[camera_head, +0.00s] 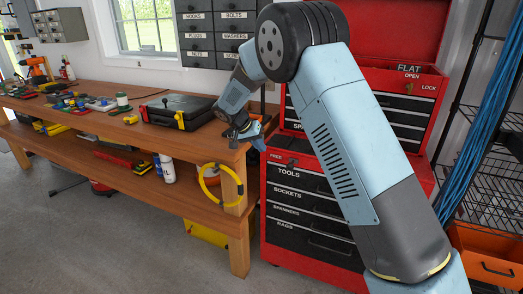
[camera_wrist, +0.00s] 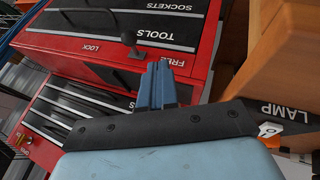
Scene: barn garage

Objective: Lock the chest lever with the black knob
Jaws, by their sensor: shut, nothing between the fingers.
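The red tool chest (camera_head: 268,215) stands right of the workbench, with drawers marked TOOLS, SOCKETS and others. In the wrist view the chest (camera_wrist: 205,75) appears upside down. The lever's black ball knob (camera_wrist: 128,38) stands out between the words FREE and LOCK. My gripper (camera_wrist: 159,70) has its blue fingers together and empty, close to the FREE label and apart from the knob. In the head view my gripper (camera_head: 261,143) is by the chest's left edge.
The wooden workbench (camera_head: 195,160) borders the chest on the left, with a black toolbox (camera_head: 178,110) on it. A yellow coil (camera_head: 221,185) hangs at its end. An upper red chest (camera_head: 425,85) stands behind. A wire shelf (camera_head: 490,160) is at right.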

